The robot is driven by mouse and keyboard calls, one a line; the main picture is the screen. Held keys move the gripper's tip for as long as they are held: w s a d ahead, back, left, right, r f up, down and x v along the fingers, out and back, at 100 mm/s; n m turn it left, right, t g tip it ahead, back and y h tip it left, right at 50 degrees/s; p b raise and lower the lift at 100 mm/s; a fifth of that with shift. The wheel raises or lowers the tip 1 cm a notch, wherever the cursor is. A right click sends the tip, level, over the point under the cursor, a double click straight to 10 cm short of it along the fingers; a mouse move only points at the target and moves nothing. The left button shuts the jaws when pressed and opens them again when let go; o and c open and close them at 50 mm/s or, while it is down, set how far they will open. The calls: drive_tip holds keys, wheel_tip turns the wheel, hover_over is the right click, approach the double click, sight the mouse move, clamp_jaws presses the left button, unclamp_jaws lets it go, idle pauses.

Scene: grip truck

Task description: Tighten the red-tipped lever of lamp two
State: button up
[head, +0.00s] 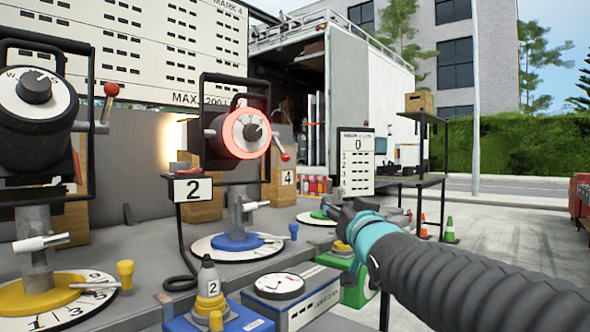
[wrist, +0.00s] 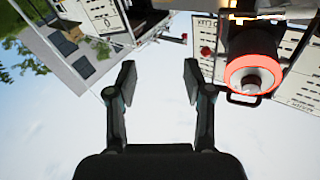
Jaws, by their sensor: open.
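Lamp two (head: 246,134) is a dark lamp head with a glowing red ring in a black yoke, on a grey post above a blue base. Its red-tipped lever (head: 284,154) sticks out at the right side and slants down. The wrist view is rolled over and shows lamp two (wrist: 254,75) right of my fingers, with a red tip (wrist: 206,52) beside it. My gripper (head: 333,208) is below and right of the lever in the head view, apart from it. In the wrist view my gripper (wrist: 158,82) is open, with nothing between its fingers.
Lamp one (head: 38,100), with its own red-tipped lever (head: 110,90), stands at the left. A gauge box (head: 305,300) and green device (head: 358,288) sit below my arm. A score board (head: 357,160) stands behind.

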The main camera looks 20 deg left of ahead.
sight(287, 159)
drive_tip(key=a+r+n+y, duration=0.1)
drive_tip(key=a+r+y, duration=0.35)
drive_tip(key=a, duration=0.35)
drive_tip(key=p+x, duration=0.1)
drive_tip(key=x, duration=0.6)
drive_tip(key=p+x, duration=0.1)
drive_tip(key=x, duration=0.5)
drive_tip(key=shift+w+r+p, duration=0.35)
clamp_jaws()
